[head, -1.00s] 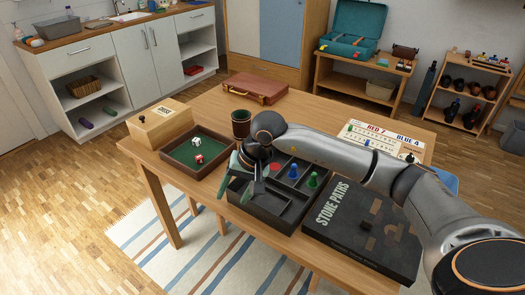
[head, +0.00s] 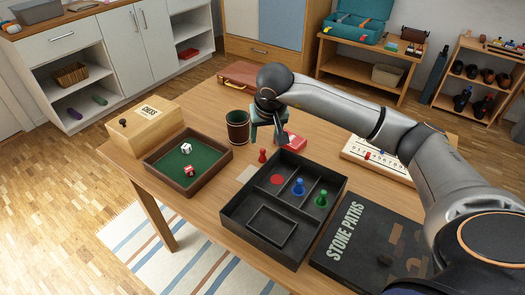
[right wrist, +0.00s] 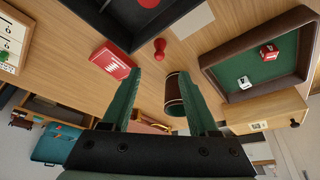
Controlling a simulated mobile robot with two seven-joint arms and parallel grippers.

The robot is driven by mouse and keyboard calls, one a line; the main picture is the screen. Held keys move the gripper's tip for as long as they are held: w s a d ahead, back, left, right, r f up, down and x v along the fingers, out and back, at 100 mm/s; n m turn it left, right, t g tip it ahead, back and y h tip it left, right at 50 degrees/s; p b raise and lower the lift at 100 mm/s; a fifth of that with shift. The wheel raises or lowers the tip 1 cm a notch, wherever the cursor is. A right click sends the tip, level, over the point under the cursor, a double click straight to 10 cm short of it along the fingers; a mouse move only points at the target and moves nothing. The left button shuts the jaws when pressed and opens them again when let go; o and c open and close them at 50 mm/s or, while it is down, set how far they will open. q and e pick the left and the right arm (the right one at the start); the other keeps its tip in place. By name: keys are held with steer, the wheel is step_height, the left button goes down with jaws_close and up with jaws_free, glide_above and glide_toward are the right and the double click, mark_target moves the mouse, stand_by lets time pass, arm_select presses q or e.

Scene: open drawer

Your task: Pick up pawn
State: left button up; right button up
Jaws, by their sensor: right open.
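A red pawn (head: 262,156) stands on the bare table just behind the black compartment tray (head: 240,213). In the right wrist view the red pawn (right wrist: 160,48) shows beyond the fingertips, between their lines. A blue pawn (head: 298,187) and a green pawn (head: 321,199) stand inside the tray, near a flat red disc (head: 277,180). My right gripper (head: 268,136) is open and empty above the table, behind the red pawn and apart from it. Its two green fingers (right wrist: 160,78) are spread in the right wrist view. My left gripper is out of view.
A dark cup (head: 238,127) stands left of my right gripper. A red card box (head: 295,143) lies to its right. A green-lined dice tray (head: 212,163), wooden chess box (head: 145,127), white score board (head: 380,158) and Stone Paths box (head: 365,235) surround the black tray.

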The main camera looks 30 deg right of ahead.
mark_target(263, 150)
steer(key=x, duration=1)
steer(key=shift+w+d+f+b, duration=0.1)
steer(key=shift+w+f+b, duration=0.05)
steer(key=shift+f+b, duration=0.2)
steer(key=shift+c, duration=0.2)
jaws_close()
